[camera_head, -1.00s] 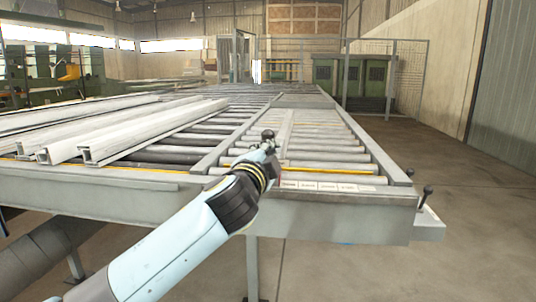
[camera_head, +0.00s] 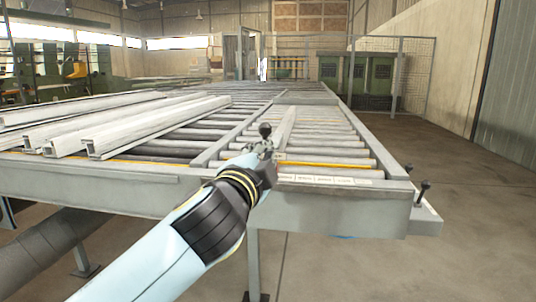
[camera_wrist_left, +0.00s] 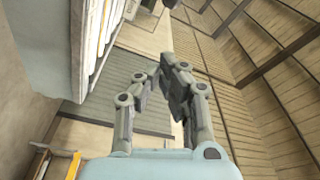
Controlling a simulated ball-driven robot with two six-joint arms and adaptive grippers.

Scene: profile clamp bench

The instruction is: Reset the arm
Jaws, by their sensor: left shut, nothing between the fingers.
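My left gripper (camera_head: 263,150) is at the front of the roller bench (camera_head: 340,212), near its front edge. It also shows in the left wrist view (camera_wrist_left: 168,82), with its fingers together and nothing between them. A lever with a black ball knob (camera_head: 265,130) appears just beyond the gripper in the head view; I cannot tell whether they touch. A light profile (camera_head: 286,130) lies lengthwise on the rollers behind it. Part of the bench front is hidden by my left arm. My right gripper is not in view.
Several long pale profiles (camera_head: 150,128) lie on the bench's left side. Two black-knobbed levers (camera_head: 425,186) stand at the right front corner. The floor (camera_head: 470,200) right of the bench is clear. A mesh fence (camera_head: 412,78) stands behind.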

